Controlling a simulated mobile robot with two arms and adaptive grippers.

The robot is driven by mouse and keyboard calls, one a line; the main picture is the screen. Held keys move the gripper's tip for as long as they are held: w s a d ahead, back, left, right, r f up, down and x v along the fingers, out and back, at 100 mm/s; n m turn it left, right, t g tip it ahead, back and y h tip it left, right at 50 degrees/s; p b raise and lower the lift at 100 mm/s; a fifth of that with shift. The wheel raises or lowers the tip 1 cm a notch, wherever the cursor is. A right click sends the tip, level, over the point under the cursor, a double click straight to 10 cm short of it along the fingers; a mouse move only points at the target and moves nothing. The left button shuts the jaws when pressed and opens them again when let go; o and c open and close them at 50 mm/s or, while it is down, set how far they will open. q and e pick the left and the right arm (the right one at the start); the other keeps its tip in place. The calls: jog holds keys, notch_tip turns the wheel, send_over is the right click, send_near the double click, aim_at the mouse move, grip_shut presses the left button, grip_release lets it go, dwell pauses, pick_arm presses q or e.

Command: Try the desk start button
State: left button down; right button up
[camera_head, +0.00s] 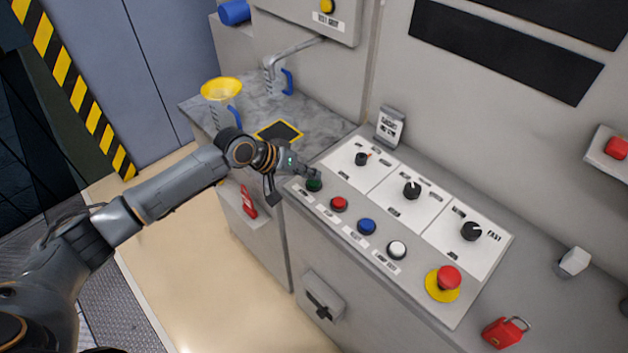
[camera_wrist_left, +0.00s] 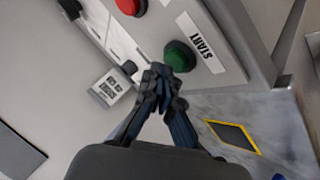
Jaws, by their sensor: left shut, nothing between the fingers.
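The green start button (camera_head: 314,184) is at the left end of the button row on the desk panel (camera_head: 480,262). In the left wrist view the green button (camera_wrist_left: 180,56) sits beside a label reading START (camera_wrist_left: 202,42). My left gripper (camera_head: 312,174) is shut and empty, with its fingertips right at the green button in the head view. In the left wrist view the closed fingertips (camera_wrist_left: 160,72) overlap the button's near edge. I cannot tell whether they touch it. My right gripper is not in view.
Red (camera_head: 339,204), blue (camera_head: 367,226) and white (camera_head: 397,249) buttons follow along the row, then a red emergency stop (camera_head: 448,279). Three black knobs stand behind them.

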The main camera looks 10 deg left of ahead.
aim_at(311, 183)
pick_arm(q)
jog(key=shift+f, duration=0.6)
jog(key=shift+r, duration=0.1)
dwell(0.5)
jog(key=shift+r+p, duration=0.9)
notch_tip(311, 183, up, 5)
jog(key=p, duration=0.5)
jog(key=shift+r, duration=0.1)
dwell(0.4)
